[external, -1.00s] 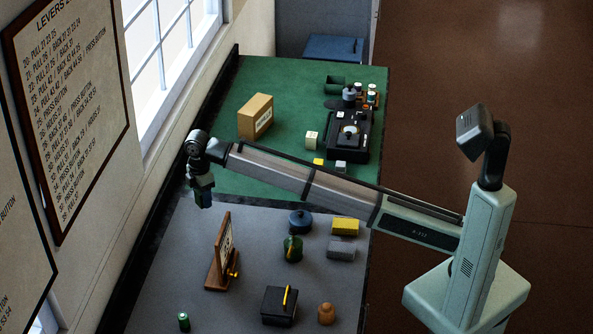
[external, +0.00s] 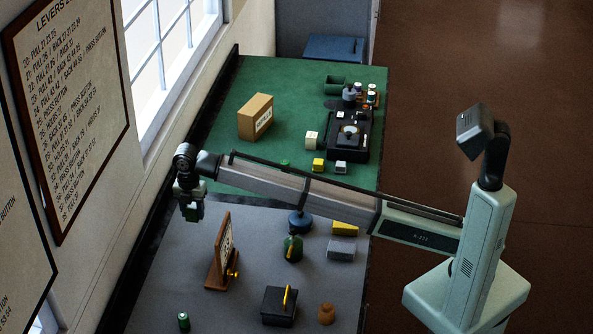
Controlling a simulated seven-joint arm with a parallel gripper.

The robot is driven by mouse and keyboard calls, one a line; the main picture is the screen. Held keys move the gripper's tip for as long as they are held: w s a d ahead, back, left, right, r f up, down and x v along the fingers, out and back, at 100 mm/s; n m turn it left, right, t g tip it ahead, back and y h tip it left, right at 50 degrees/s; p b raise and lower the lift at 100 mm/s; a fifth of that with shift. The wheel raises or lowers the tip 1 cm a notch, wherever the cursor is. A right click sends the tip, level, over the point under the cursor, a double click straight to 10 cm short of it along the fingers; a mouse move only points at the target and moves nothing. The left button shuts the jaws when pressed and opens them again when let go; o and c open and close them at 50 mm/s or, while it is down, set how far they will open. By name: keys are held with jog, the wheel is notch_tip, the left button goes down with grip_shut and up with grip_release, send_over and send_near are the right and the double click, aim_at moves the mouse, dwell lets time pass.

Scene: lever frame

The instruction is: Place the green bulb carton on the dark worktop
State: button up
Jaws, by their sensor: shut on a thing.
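My gripper (external: 190,207) is at the left end of the outstretched arm, pointing down. It is shut on the small green bulb carton (external: 195,213), most of which the fingers hide. In the picture, the carton is over the left side of the worktop, near the line between the green and grey parts. It seems to be held above the surface, though the height is hard to judge. The dark grey worktop (external: 185,265) fills the front part of the bench.
On the grey part stand a wooden framed board (external: 222,252), a green bottle (external: 292,247), a black lever box (external: 280,306), a brown jar (external: 326,313) and a green can (external: 183,321). The grey area left of the board is clear.

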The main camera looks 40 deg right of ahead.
aim_at(197, 241)
jog(key=shift+f, duration=5)
jog(key=o, duration=1)
jog(key=shift+f, duration=0.1)
jog(key=shift+o, duration=0.2)
notch_tip(197, 241, up, 12)
jog(key=shift+r, duration=0.15)
